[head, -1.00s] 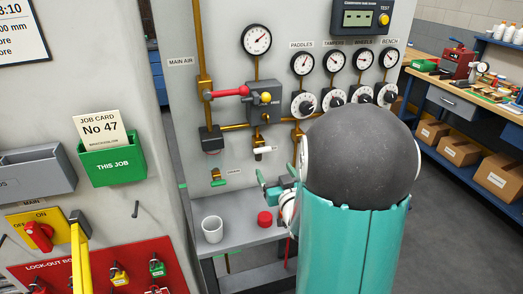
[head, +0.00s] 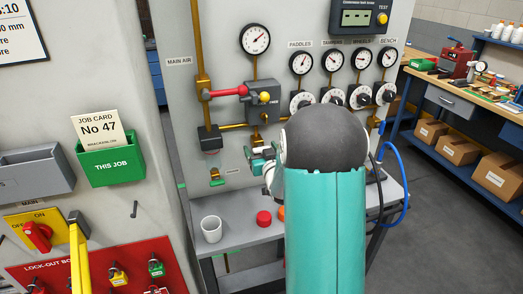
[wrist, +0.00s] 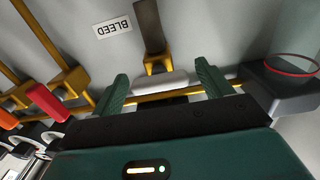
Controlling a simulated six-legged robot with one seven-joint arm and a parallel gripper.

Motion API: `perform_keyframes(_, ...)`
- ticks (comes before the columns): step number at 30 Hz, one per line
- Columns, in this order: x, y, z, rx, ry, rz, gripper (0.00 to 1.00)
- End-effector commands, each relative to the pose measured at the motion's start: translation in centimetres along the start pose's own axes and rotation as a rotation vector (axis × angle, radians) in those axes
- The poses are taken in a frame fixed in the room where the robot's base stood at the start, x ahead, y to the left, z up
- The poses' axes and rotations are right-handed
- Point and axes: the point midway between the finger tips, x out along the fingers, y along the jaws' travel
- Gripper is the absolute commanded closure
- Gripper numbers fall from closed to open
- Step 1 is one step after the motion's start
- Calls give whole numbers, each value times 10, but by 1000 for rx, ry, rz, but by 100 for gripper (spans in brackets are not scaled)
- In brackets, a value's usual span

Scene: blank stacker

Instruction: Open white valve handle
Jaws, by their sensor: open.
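The white valve handle (wrist: 160,82) shows in the wrist view as a short pale bar on a brass valve body (wrist: 160,62), below a "BLEED" label (wrist: 112,25). My gripper (wrist: 163,76) is open, with one green fingertip on each side of the handle. I cannot tell whether either finger touches it. In the head view my gripper (head: 260,157) is up at the panel and hides most of the white handle.
A red lever (head: 228,92) and a yellow knob (head: 264,97) are above my gripper. A white cup (head: 211,229) and a red cap (head: 263,218) stand on the shelf below. A blue hose (head: 404,185) hangs at right.

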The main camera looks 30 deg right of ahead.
Motion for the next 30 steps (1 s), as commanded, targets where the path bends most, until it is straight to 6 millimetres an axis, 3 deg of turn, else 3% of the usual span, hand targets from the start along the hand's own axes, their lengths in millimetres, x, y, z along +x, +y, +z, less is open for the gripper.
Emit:
perform_keyframes(2,0,0,0,0,0,0,24)
perform_keyframes(6,0,0,0,0,0,0,51)
perform_keyframes(9,0,0,0,0,0,0,66)
perform_keyframes(20,-1,0,0,-48,0,0,66)
perform_keyframes(30,0,-1,0,-265,-1,-1,66)
